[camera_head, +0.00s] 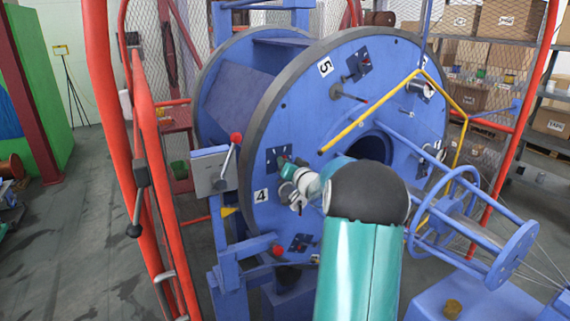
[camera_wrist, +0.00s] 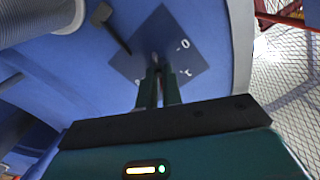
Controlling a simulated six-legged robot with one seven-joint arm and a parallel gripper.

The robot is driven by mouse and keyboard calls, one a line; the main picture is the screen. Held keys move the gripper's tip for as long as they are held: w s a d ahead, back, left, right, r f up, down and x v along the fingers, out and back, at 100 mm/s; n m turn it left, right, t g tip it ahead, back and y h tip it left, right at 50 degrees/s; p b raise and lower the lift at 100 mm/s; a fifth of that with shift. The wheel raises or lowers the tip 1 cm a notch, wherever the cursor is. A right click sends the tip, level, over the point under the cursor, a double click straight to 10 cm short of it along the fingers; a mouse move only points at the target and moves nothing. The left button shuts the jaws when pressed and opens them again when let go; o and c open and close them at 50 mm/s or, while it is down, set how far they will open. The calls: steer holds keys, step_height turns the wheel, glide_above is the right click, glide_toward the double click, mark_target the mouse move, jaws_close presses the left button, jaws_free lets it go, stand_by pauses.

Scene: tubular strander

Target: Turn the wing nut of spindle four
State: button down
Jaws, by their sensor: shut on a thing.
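My gripper (camera_wrist: 158,85) reaches to a dark square plate (camera_wrist: 185,50) with white marks on the blue disc, in the wrist view. Its two dark green fingers are close together at the plate, shut on a small part there. That part, the wing nut, is almost wholly hidden between the fingertips. In the head view, my gripper (camera_head: 284,163) is at the dark plate (camera_head: 272,154) just above the white number 4 label (camera_head: 261,195). My teal and white arm covers part of the disc (camera_head: 300,100) there.
A lever with a red knob (camera_head: 236,138) stands left of the disc. A yellow bent bar (camera_head: 375,115) crosses in front of it. Red guard posts (camera_head: 110,110) stand at left. In the wrist view, a dark rod (camera_wrist: 116,35) and a ribbed cylinder (camera_wrist: 35,18) are beside the plate.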

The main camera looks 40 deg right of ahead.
steer(key=shift+n, duration=0.3)
steer(key=n, duration=2.3)
steer(key=shift+w+a+f, duration=0.15)
steer(key=shift+a, duration=0.15)
steer(key=c, duration=1.6)
jaws_free()
steer(key=shift+o, duration=0.2)
steer(key=v, duration=1.4)
